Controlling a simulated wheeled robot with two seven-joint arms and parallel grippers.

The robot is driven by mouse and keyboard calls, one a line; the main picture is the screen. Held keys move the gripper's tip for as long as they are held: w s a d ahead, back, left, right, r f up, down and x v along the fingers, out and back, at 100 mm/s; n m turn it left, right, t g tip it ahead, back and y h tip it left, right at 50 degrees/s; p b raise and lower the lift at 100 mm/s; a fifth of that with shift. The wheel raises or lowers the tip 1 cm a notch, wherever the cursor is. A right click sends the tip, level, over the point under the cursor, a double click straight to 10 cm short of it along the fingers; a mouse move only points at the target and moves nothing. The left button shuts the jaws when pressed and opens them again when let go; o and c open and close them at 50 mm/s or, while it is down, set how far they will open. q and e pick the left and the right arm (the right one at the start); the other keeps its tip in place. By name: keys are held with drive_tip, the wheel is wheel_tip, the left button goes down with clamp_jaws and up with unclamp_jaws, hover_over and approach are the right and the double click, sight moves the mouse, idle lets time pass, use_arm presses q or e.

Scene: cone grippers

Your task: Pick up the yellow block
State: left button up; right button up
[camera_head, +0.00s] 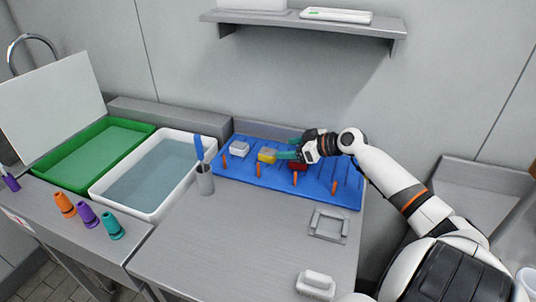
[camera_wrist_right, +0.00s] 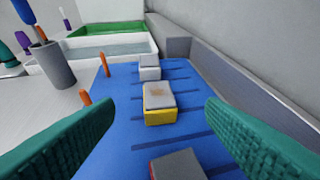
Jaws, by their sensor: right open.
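The yellow block (camera_head: 267,155) sits on the blue board at the back of the counter. In the right wrist view the yellow block (camera_wrist_right: 160,117) has a grey top with a brownish mark. My right gripper (camera_head: 284,150) reaches in from the right, close to the block. Its teal fingers are open, and in the wrist view the block shows between and beyond the fingertips (camera_wrist_right: 160,106), with no visible contact. My left gripper is not in view.
On the blue board (camera_head: 335,196), a white block (camera_head: 239,148) and a red block (camera_head: 299,166) stand either side, with orange pegs along the front. A grey cup (camera_head: 205,181) with a blue-handled tool, a white water basin (camera_head: 150,213) and a green tray (camera_head: 59,175) lie left. The wall is behind.

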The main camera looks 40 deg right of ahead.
sight(269, 151)
drive_tip(key=shift+x, duration=0.85)
drive_tip(key=p+x, duration=0.1)
drive_tip(key=x, duration=0.3)
drive_tip(key=shift+w+a+f+p, duration=0.2)
drive_tip(key=shift+w+f+p, duration=0.1)
drive_tip(key=shift+p, duration=0.05)
drive_tip(key=shift+w+f, duration=0.25)
drive_tip(key=shift+c, duration=0.3)
drive_tip(key=c, duration=1.1)
